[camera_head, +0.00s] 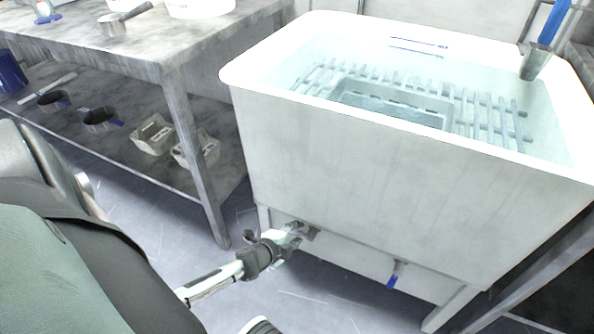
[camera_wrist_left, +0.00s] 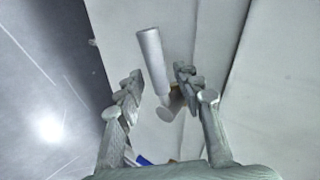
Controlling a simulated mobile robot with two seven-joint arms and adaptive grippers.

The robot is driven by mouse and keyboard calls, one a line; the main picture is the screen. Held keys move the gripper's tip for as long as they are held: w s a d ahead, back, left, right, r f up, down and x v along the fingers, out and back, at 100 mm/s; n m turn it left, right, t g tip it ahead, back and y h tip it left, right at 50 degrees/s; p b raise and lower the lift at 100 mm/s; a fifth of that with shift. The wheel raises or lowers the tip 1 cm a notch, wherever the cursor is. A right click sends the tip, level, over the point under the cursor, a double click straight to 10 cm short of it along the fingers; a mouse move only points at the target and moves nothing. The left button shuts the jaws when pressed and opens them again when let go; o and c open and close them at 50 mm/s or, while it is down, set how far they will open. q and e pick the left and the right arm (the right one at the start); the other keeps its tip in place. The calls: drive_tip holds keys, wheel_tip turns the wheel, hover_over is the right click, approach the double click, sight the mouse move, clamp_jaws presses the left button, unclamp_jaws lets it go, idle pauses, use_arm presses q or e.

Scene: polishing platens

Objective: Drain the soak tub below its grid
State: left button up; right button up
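The white soak tub (camera_head: 370,185) holds clear bluish water. Its slatted grid (camera_head: 480,112) shows through the water, with a grey rectangular frame or tray (camera_head: 395,112) at it. My left gripper (camera_head: 298,233) is low at the tub's front, beside a drain fitting at its lower left. In the left wrist view my left gripper (camera_wrist_left: 158,85) is open, with a pale cylindrical handle (camera_wrist_left: 152,58) and a round-ended fitting between its fingers. Gaps show beside the handle; firm contact cannot be seen. A blue-handled valve (camera_head: 394,276) hangs under the tub, further right.
A grey worktable (camera_head: 150,45) stands left of the tub; its lower shelf holds pans and pale containers (camera_head: 153,134). A metal cup-shaped end on a blue pole (camera_head: 537,61) is at the tub's right rim. The floor before the tub looks clear.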

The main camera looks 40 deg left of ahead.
use_arm(q)
drive_tip(key=v, duration=0.7)
drive_tip(key=shift+s, duration=0.1)
